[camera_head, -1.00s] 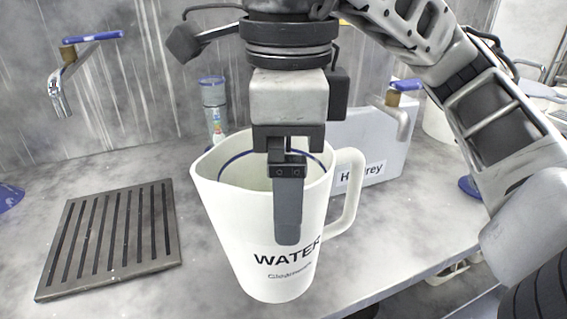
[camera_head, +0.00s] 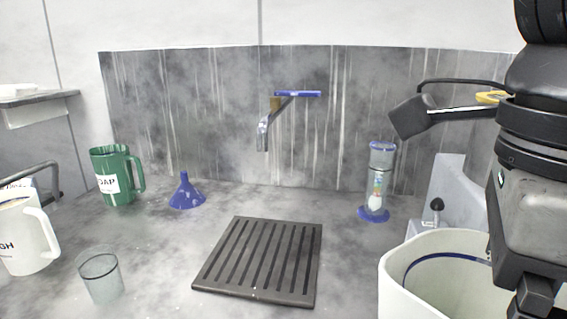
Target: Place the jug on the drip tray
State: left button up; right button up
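The white jug (camera_head: 400,284) is at the lower right, cut off by the bottom edge of the view, with its open top and blue inner line showing. My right gripper (camera_head: 535,296) is over the jug's right part. One finger shows against the jug's rim; the other finger is hidden, so its grip cannot be told. The drip tray (camera_head: 262,262), a dark slotted square plate, lies bare on the counter left of the jug. My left gripper is not in view.
A tap (camera_head: 264,130) is on the wall behind the tray. A blue-based cylinder (camera_head: 378,185) stands between tray and jug, further back. A blue funnel (camera_head: 186,192), green SOAP jug (camera_head: 116,175), clear beaker (camera_head: 101,276) and another white jug (camera_head: 30,240) stand left.

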aim_at(256, 255)
jog(key=k, duration=0.9)
